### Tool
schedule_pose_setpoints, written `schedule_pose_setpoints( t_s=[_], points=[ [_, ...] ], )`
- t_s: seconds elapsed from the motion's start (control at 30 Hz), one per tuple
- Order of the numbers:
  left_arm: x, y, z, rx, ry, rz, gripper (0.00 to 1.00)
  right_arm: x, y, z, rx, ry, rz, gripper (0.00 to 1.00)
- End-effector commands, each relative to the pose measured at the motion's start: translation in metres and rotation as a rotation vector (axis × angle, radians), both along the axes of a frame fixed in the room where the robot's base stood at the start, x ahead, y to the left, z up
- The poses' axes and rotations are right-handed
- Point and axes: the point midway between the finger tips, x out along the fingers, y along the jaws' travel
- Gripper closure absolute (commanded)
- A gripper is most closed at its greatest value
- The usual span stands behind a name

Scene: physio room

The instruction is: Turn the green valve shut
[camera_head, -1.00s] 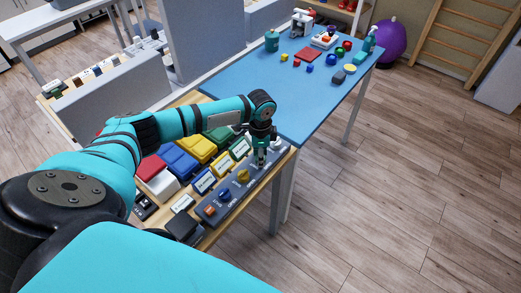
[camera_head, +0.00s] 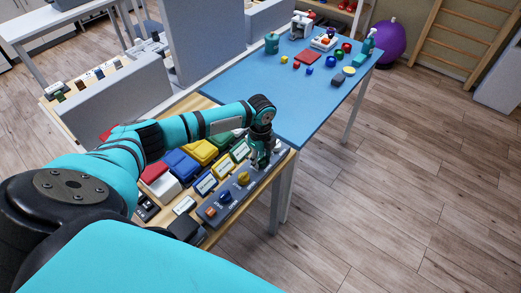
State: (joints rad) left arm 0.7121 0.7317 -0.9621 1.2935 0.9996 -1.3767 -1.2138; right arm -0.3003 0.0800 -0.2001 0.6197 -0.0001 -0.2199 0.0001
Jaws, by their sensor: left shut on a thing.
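A grey valve panel (camera_head: 235,194) lies along the right edge of the wooden table, with a row of coloured valves. The orange valve (camera_head: 210,211), blue valve (camera_head: 225,196) and yellow valve (camera_head: 243,178) show clearly. My left gripper (camera_head: 259,163) points down onto the panel just past the yellow valve, at the place of the green valve. It is shut on the green valve, which is mostly hidden by the fingers. The valve's exact angle cannot be made out. My right gripper is not in view.
Label cards, including a blue one (camera_head: 205,182), stand left of the panel. Blue (camera_head: 180,165) and yellow (camera_head: 201,150) bins are behind them, beneath my left arm. A blue table (camera_head: 300,105) with small objects adjoins. The floor at right is clear.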

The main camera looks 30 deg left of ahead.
Motion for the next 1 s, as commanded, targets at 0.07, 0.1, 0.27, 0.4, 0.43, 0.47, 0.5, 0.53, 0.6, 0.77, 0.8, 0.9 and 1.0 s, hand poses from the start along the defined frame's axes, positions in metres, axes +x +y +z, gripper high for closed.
schedule_pose_setpoints(
  t_s=[0.07, 0.1, 0.27, 0.4, 0.43, 0.47, 0.5, 0.53, 0.6, 0.77, 0.8, 0.9, 1.0],
  points=[
    [0.0016, 0.0003, 0.0016, 0.000, -0.004, -0.013, 0.97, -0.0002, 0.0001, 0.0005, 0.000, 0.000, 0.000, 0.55],
    [0.0016, 0.0003, 0.0017, 0.000, -0.004, -0.018, 0.97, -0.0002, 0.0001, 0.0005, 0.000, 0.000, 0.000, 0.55],
    [0.0017, 0.0002, 0.0017, 0.000, -0.005, -0.026, 0.97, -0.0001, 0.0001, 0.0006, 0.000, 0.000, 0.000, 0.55],
    [0.0018, 0.0003, 0.0018, 0.000, -0.005, -0.027, 0.97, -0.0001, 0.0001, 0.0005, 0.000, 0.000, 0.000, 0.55],
    [0.0018, 0.0002, 0.0018, 0.000, -0.005, -0.027, 0.97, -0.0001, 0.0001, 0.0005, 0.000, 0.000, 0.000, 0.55],
    [0.0018, 0.0003, 0.0018, 0.000, -0.005, -0.027, 0.97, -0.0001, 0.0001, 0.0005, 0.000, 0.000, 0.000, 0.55],
    [0.0018, 0.0003, 0.0018, 0.000, -0.005, -0.027, 0.97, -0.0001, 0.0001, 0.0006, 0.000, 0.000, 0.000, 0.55],
    [0.0018, 0.0003, 0.0018, 0.000, -0.005, -0.027, 0.97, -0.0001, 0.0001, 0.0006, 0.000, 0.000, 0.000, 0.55],
    [0.0018, 0.0002, 0.0018, 0.000, -0.005, -0.026, 0.58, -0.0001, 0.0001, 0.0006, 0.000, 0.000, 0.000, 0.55],
    [0.0012, 0.0000, 0.0012, 0.000, -0.003, -0.026, 0.41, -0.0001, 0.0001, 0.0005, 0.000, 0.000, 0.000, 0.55],
    [0.0010, 0.0000, 0.0011, 0.000, -0.003, -0.026, 0.41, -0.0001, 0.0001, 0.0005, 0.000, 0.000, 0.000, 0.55],
    [0.0008, -0.0001, 0.0008, 0.000, -0.002, -0.026, 0.41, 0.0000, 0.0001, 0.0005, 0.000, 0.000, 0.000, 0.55],
    [0.0007, 0.0000, 0.0014, 0.000, -0.002, -0.026, 0.41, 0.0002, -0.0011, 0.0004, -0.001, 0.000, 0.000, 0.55]
  ],
)
